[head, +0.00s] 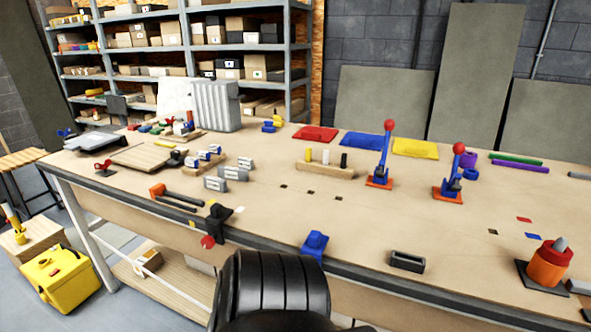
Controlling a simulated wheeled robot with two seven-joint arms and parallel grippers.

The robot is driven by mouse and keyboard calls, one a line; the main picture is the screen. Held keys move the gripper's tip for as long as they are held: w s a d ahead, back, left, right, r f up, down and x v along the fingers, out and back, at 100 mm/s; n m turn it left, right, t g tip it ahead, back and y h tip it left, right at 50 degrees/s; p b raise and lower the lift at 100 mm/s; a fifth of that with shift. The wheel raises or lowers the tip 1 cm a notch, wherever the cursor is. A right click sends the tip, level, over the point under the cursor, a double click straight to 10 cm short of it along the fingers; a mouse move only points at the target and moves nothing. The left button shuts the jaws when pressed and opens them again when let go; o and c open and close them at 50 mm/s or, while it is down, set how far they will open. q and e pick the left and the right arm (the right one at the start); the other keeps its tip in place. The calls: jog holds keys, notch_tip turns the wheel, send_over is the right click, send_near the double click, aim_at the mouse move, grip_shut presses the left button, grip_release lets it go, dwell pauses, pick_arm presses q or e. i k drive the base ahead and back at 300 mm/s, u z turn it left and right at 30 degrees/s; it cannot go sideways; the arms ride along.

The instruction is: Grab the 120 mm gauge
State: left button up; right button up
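Three grey blocks with pale labels lie on the left-centre of the workbench: a front one (215,183), a middle one (235,174) and a back one (246,163). They look like gauges, but their labels are too small to read. I cannot tell which, if any, is the 120 mm gauge. Neither of my grippers shows in the head view.
The long workbench (400,220) has bare room right of centre. A hammer (175,197) lies left of the blocks; a black clamp (217,221) sits at the front edge. Two red-knobbed levers (386,155) (453,175) stand to the right. A wooden block (325,170) holds small pegs.

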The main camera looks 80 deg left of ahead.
aim_at(230, 172)
jog(key=i, duration=1)
jog(key=u, duration=1.9)
